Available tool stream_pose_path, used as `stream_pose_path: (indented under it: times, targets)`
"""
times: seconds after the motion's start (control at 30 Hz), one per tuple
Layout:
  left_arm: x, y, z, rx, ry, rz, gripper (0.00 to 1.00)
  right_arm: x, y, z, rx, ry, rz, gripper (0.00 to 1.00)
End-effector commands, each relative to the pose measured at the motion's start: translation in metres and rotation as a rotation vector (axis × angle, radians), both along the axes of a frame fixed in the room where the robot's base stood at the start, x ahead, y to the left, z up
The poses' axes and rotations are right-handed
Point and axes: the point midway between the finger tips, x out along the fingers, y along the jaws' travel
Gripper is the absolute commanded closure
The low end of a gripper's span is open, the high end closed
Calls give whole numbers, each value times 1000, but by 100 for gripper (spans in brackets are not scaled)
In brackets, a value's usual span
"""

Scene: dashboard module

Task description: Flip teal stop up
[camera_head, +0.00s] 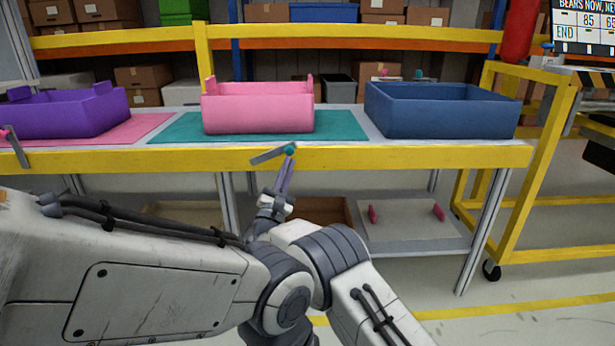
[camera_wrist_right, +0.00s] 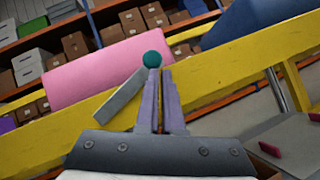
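The teal stop is a grey bar (camera_head: 267,156) with a teal ball (camera_head: 290,150) at its right end, at the front edge of the table by the teal mat (camera_head: 345,126). The bar lies aslant, its ball end higher. In the right wrist view the teal ball (camera_wrist_right: 152,59) shows just beyond my fingertips and the grey bar (camera_wrist_right: 120,98) slopes down to the left. My right gripper (camera_head: 289,158) has its purple fingers close together, tips at or just below the ball. Whether they touch it is unclear. My left gripper is not in view.
A pink bin (camera_head: 257,112) stands on the teal mat, a purple bin (camera_head: 70,115) at left and a blue bin (camera_head: 440,112) at right. A pink-ended stop (camera_head: 14,148) is at the left front edge. The yellow table rail (camera_head: 420,157) runs behind my gripper.

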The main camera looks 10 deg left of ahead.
Motion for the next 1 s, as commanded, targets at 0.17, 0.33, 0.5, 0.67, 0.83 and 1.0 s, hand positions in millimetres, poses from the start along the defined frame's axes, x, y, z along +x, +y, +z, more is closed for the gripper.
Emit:
stream_pose_path:
  times: [0.17,0.33,0.5,0.67,0.83,1.0]
  targets:
    - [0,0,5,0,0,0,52,-1,6,22,6,-7,0,100]
    - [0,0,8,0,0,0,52,-1,9,37,10,-9,-3,100]
    - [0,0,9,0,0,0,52,-2,14,54,16,-15,-8,100]
    - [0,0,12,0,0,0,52,-3,23,65,15,-13,-6,100]
    - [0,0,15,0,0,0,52,-6,38,72,-17,-11,0,100]
    - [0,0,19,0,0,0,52,-8,50,78,-163,-31,4,100]
